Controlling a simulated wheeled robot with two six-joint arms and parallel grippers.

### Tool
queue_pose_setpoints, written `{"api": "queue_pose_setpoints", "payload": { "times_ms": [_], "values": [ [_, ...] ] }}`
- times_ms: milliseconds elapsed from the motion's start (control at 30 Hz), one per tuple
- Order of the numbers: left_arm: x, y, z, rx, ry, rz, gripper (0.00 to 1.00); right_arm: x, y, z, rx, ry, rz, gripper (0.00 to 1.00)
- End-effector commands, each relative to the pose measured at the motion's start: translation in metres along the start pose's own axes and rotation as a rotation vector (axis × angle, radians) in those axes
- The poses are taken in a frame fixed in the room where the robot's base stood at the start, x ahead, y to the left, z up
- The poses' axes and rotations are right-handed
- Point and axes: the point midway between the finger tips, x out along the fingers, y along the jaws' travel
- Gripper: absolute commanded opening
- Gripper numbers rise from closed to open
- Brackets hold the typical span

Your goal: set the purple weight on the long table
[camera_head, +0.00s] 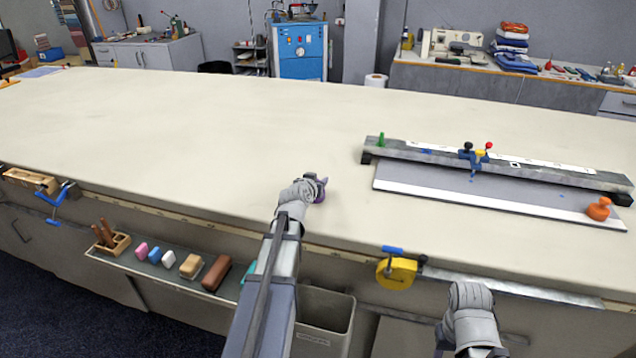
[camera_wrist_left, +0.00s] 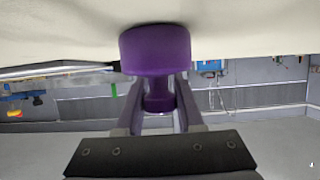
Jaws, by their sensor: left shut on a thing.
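The purple weight (camera_head: 320,194) is small in the head view, over the front part of the long table (camera_head: 190,130). My left gripper (camera_head: 317,184) is shut on it. In the left wrist view the purple weight (camera_wrist_left: 155,50) shows a wide round body and a narrower neck. The fingers of my left gripper (camera_wrist_left: 158,112) stand on both sides of the neck. The wide end faces the pale table cloth. I cannot tell whether it touches the cloth.
A grey rail (camera_head: 550,178) with a board and an orange weight (camera_head: 598,209) lies on the table's right side. A green weight (camera_head: 381,140) stands at the rail's left end. The table's middle and left are clear.

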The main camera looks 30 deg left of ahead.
Motion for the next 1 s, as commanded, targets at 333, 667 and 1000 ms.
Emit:
{"api": "queue_pose_setpoints", "payload": {
  "times_ms": [333, 667, 1000],
  "values": [
    [0.001, 0.0, 0.002, 0.0, 0.0, 0.0, 0.65, 0.002, 0.0, 0.0, 0.0, 0.0, 0.0, 0.5],
    [-0.001, 0.0, -0.002, 0.0, 0.0, 0.0, 0.66, -0.002, 0.0, 0.0, 0.0, 0.0, 0.0, 0.5],
    [-0.068, 0.001, -0.003, 0.0, 0.0, -0.001, 0.66, -0.028, 0.003, 0.002, 0.0, 0.0, 0.0, 0.5]
  ]
}}
